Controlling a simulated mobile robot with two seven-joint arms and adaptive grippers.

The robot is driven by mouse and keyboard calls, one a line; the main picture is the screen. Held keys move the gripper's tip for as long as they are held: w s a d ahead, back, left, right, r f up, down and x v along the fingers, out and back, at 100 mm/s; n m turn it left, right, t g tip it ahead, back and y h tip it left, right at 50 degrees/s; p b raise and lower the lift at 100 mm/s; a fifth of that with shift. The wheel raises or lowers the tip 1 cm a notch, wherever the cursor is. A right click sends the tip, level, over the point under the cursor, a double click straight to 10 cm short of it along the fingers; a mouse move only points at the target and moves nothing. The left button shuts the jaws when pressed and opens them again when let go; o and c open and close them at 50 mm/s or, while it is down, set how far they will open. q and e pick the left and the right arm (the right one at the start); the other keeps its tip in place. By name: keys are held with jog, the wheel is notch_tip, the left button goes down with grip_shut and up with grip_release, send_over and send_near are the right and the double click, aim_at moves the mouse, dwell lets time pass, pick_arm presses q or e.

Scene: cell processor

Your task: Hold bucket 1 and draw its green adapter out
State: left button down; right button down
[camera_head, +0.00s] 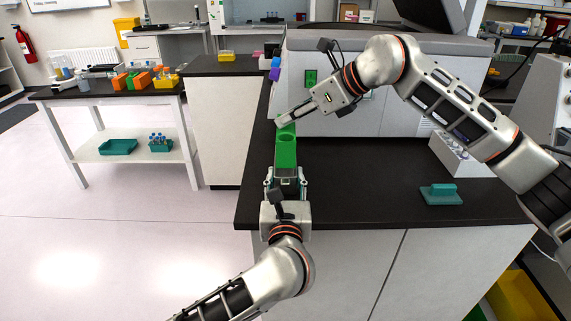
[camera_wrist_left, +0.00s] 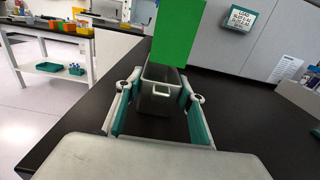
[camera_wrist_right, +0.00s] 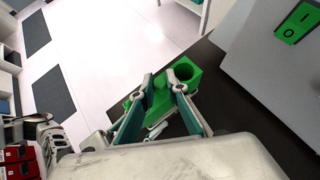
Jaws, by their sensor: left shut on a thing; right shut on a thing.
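Bucket 1 (camera_wrist_left: 154,104) is a grey open-topped box with a small front handle, upright on the black bench. My left gripper (camera_head: 287,183) is shut on its two sides; its fingers (camera_wrist_left: 161,90) flank the bucket in the left wrist view. The green adapter (camera_head: 286,155) is a tall block with round holes in its top. In the left wrist view the adapter (camera_wrist_left: 176,38) hangs over the bucket, its lower edge near the far rim. My right gripper (camera_head: 282,121) is shut on the adapter's top, and the right wrist view shows its fingers (camera_wrist_right: 165,85) there beside an open hole.
A teal handled piece (camera_head: 441,194) lies at right on the black bench (camera_head: 350,185). A white box (camera_head: 458,155) stands behind it. The bench between is clear. A side table (camera_head: 110,95) with coloured racks is far left.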

jog(key=shift+r, duration=0.15)
jog(key=shift+r, duration=3.4)
pick_arm(q)
jog(key=c, duration=1.2)
grip_release()
jog(key=shift+s, duration=0.1)
